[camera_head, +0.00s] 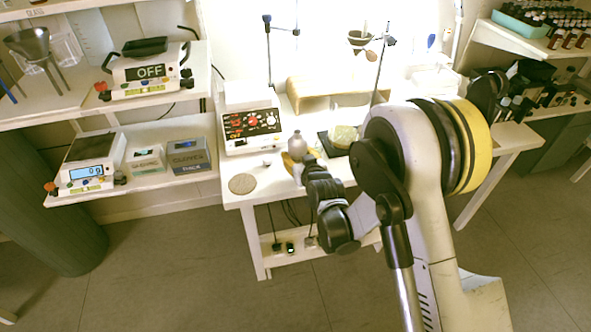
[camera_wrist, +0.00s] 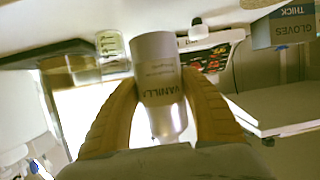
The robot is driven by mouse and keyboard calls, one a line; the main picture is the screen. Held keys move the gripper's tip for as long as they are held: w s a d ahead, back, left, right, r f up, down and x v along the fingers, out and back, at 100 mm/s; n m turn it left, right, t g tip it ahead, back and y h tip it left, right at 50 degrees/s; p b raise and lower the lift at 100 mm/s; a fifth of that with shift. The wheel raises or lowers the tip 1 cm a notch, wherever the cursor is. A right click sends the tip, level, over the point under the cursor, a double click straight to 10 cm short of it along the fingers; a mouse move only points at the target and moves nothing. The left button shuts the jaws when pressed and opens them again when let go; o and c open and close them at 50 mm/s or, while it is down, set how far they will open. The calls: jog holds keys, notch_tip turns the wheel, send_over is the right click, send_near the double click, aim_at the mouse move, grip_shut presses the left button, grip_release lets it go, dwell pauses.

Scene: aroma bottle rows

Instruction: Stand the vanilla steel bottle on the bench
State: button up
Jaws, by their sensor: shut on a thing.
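The vanilla steel bottle (camera_head: 297,144) is a grey metal bottle with a narrow neck. It looks roughly upright above the front of the white bench (camera_head: 272,187). In the wrist view the bottle (camera_wrist: 159,72) shows its VANILLA label between the two yellow fingers. My gripper (camera_head: 298,162) is shut on it, with a finger on each side of its body. The bottle's lower part is hidden behind the fingers in the head view, so I cannot tell whether it touches the bench.
A round cork mat (camera_head: 242,183) lies at the bench's front left corner. A white control box (camera_head: 252,131) stands behind it, with a small white object (camera_head: 267,162) in front. Stands rise behind.

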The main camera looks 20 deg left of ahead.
jog(key=shift+a+f, duration=0.2)
jog(key=shift+a, duration=0.05)
jog(key=shift+f+b, duration=1.1)
jog(key=shift+f, duration=0.8)
jog(key=shift+f, duration=0.15)
jog(key=o, duration=1.4)
jog(key=shift+s+r, duration=0.1)
jog(key=shift+r, duration=0.1)
